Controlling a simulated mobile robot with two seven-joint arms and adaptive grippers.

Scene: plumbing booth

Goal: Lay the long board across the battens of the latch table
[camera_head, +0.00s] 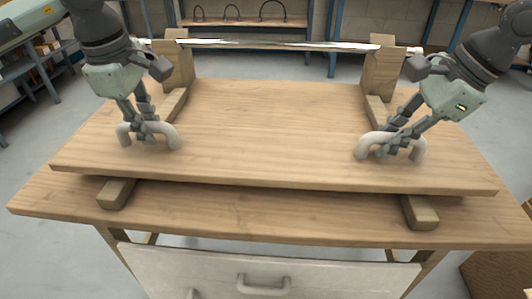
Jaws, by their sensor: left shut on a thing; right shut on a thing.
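The long board (265,150) is a wide wooden plank with a pale curved handle near each end. It lies over two wooden battens, the left batten (116,193) and the right batten (419,212), whose front ends stick out below its front edge. Whether it touches them along their length is hidden. The latch table (270,215) is below. My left gripper (148,137) is shut on the left handle (167,132). My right gripper (388,148) is shut on the right handle (415,151).
Wooden posts (178,60) and (381,71) stand at the back of the table with a pale bar (280,44) across them. A white drawer front (265,270) is under the tabletop. A shelf with black hoops (230,22) stands behind. A cardboard-coloured box (498,275) is at the lower right.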

